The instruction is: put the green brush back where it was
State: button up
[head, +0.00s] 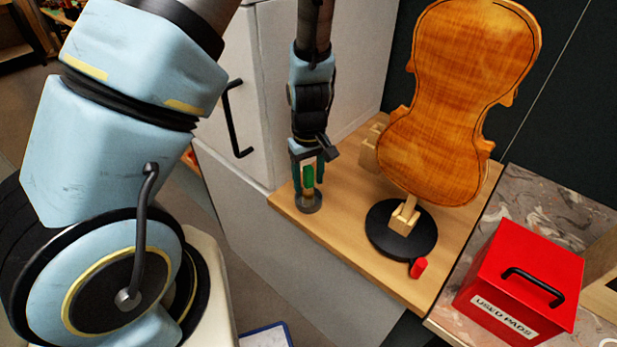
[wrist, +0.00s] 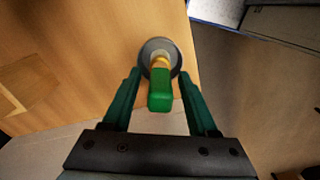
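The green brush (head: 308,177) stands upright on a small round grey base (head: 312,206) near the left corner of the wooden bench. In the wrist view the brush (wrist: 160,92) has a green block-like top and a yellowish lower part above the grey base (wrist: 150,50). My gripper (head: 307,176) points down over it. In the wrist view the two green fingers of my gripper (wrist: 159,76) lie on either side of the brush, with a gap visible on both sides. The lower end of the brush, where it meets the base, is partly hidden.
A violin body (head: 455,100) stands on a black round base (head: 385,235) to the right, with a small red object (head: 418,268) beside it. A red box labelled USED PADS (head: 520,280) sits on a marbled surface (head: 548,205). A white cabinet (head: 270,90) is behind. The bench's front edge is close to the brush.

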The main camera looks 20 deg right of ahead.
jog(key=shift+r, duration=0.1)
notch_tip(320, 180, up, 12)
jog(key=shift+f, duration=0.1)
dwell(0.5)
dwell(0.4)
